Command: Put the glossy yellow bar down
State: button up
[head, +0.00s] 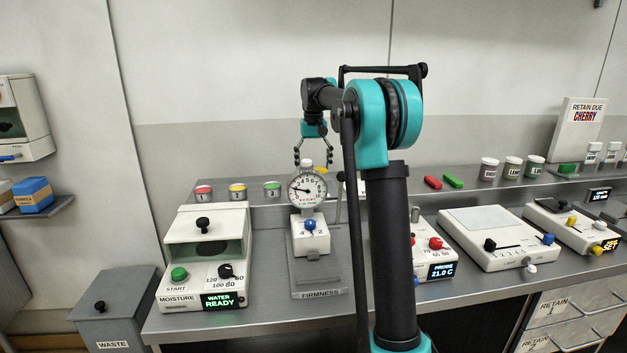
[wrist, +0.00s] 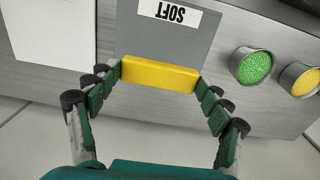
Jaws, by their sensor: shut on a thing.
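The glossy yellow bar (wrist: 160,73) lies crosswise between the fingertips of my gripper (wrist: 160,78) in the wrist view, one finger at each end. My gripper is shut on it. Beyond the bar is a grey panel (wrist: 160,45) with a white label reading SOFT, upside down in this view. The bar overlaps the panel's edge in the picture; I cannot tell whether it touches it.
Green (wrist: 251,66) and yellow (wrist: 300,79) cups stand right of the panel in the wrist view. In the head view the MOISTURE unit (head: 205,255) is left of the gauge stand.

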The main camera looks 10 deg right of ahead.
aim_at(314, 168)
jog(key=shift+f, duration=2.7)
jog(key=o, duration=1.3)
jog(key=shift+f, duration=0.1)
jog(key=shift+c, duration=0.2)
notch_tip(314, 168, up, 12)
jog(key=shift+r, duration=0.15)
